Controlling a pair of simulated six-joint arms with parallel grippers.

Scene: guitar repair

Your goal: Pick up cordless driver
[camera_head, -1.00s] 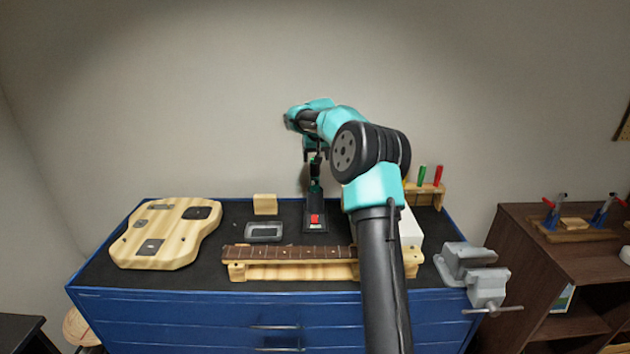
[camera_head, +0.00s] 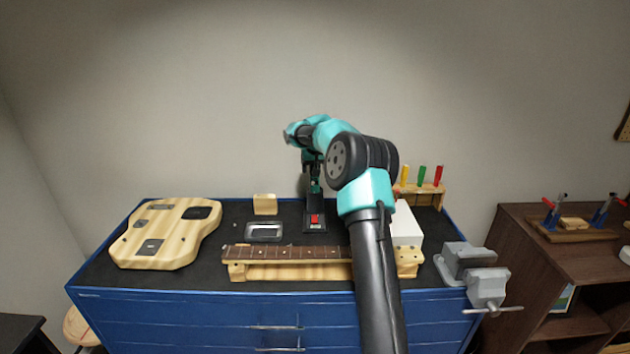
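The cordless driver (camera_head: 315,188) stands upright at the back middle of the bench, dark and teal. Its base seems to rest in a black stand with a red patch (camera_head: 315,219). My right gripper (camera_head: 313,168) points down from above and is at the driver's upper part. The fingers are small and dark against the driver, so I cannot tell whether they are shut on it. My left gripper is not in view.
A guitar body (camera_head: 165,233) lies at left on the blue bench (camera_head: 190,310). A guitar neck (camera_head: 290,254) on a wooden rest lies in front of the driver. A grey tray (camera_head: 264,232), a wood block (camera_head: 265,204), a white box (camera_head: 407,228), a screwdriver rack (camera_head: 425,190) and a vise (camera_head: 475,270) stand around.

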